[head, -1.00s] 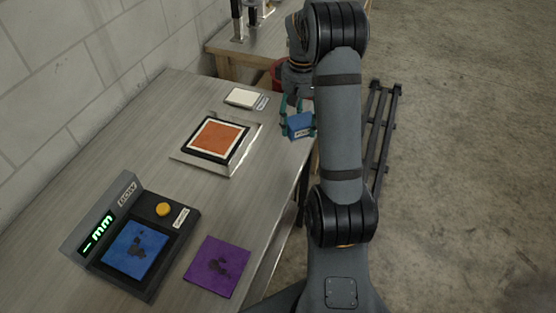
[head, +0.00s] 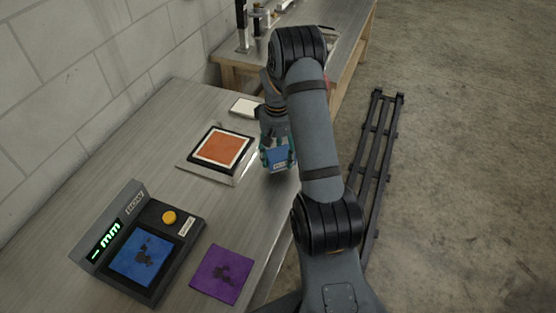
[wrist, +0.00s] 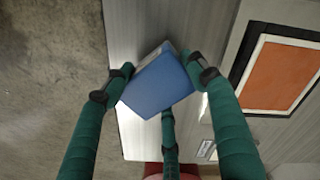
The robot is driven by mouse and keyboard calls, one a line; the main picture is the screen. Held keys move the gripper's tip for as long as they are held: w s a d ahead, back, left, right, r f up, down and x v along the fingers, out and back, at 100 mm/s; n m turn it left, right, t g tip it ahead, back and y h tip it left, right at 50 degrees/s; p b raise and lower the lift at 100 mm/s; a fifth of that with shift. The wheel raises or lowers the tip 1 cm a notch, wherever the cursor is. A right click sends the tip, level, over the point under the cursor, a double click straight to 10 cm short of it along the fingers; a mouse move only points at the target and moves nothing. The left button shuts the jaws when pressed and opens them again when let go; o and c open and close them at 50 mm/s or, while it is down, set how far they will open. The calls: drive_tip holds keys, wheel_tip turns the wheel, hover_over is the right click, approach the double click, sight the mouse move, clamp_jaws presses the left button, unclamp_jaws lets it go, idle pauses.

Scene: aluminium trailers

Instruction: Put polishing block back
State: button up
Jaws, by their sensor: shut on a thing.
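My gripper (head: 277,152) has teal fingers shut on a blue block (head: 279,161) with a pale label; it seems to be the polishing block. The gripper holds it above the table's right edge, right of the metal plate (head: 228,181). In the wrist view, the block (wrist: 158,88) sits tilted between the fingers of my gripper (wrist: 160,84); a third finger shows below it. The plate carries an orange square (head: 221,147) in a white and black border. Whether the block touches the table cannot be told.
A black gauge (head: 187,228) with a green "mm" display, yellow button and stained blue pad stands front left. A stained purple cloth (head: 222,273) lies beside it. A small white pad (head: 244,107) lies behind the plate. A dark rack (head: 378,160) lies on the floor at right.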

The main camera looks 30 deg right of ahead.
sight(278, 153)
drive_tip(key=shift+f+p, duration=0.45)
drive_tip(key=shift+f, duration=1.15)
drive_tip(key=shift+f, duration=0.15)
drive_tip(key=o, duration=1.1)
drive_tip(key=shift+o, duration=0.5)
drive_tip(key=shift+r, duration=0.65)
wheel_tip(278, 153, up, 11)
drive_tip(key=shift+r+b, duration=0.1)
drive_tip(key=shift+b, duration=0.8)
